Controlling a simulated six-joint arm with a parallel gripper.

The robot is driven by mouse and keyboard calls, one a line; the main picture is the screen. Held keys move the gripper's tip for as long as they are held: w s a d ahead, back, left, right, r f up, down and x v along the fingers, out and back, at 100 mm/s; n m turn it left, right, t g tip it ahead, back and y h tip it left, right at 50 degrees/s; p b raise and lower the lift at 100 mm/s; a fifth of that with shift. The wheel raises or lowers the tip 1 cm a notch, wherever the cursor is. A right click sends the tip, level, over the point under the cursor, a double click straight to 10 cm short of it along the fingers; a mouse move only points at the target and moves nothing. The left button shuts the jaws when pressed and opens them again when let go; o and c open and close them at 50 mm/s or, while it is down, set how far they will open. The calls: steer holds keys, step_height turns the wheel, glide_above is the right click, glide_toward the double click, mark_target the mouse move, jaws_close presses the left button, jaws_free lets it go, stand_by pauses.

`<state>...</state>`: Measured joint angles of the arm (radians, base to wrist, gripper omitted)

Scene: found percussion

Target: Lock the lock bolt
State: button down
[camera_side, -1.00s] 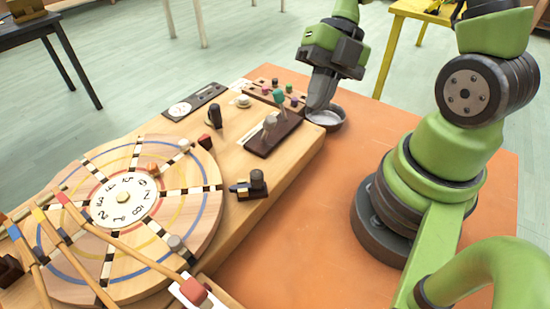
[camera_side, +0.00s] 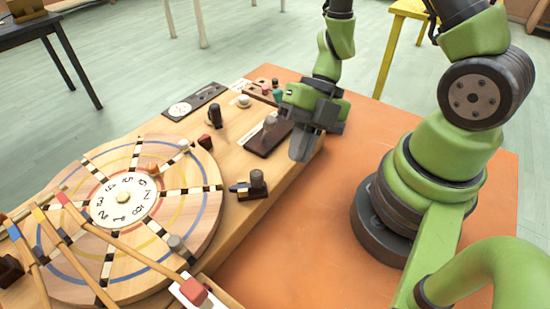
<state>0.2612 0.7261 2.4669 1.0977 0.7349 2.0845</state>
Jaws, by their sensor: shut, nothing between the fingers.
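What looks like the lock bolt (camera_side: 243,187) is a small dark piece with a pale and yellowish band, on the wooden board's right side beside the round numbered disc. An upright dark knob (camera_side: 257,179) stands at its right end. The bolt's tip points left toward the disc; a small gap seems to show between them, but I cannot tell if it is engaged. My gripper (camera_side: 299,157) is shut and empty, pointing down near the board's right edge. It is up and right of the bolt, apart from it.
The disc (camera_side: 190,215) carries striped spokes and small blocks. Several sticks with coloured ends (camera_side: 130,250) reach over its near side. A dark panel with levers (camera_side: 262,138) lies just left of my gripper.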

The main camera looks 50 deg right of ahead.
mark_target(256, 169)
steer(key=shift+w+a+f, duration=0.2)
steer(key=shift+w+a, duration=0.15)
steer(key=shift+a, duration=0.35)
steer(key=shift+w+a+f, duration=0.15)
steer(key=shift+w+a, duration=0.25)
steer(key=shift+a, duration=0.25)
steer(key=shift+w+a+f, duration=0.2)
steer(key=shift+w+a, duration=0.15)
steer(key=shift+a, duration=0.35)
steer(key=shift+w+a, duration=0.9)
steer(key=shift+w, duration=0.05)
steer(key=d, duration=0.1)
steer(key=s+d, duration=0.2)
steer(key=d, duration=0.1)
steer(key=shift+s+r, duration=0.1)
steer(key=shift+r, duration=0.2)
steer(key=v, duration=0.9)
steer(key=shift+r, duration=0.15)
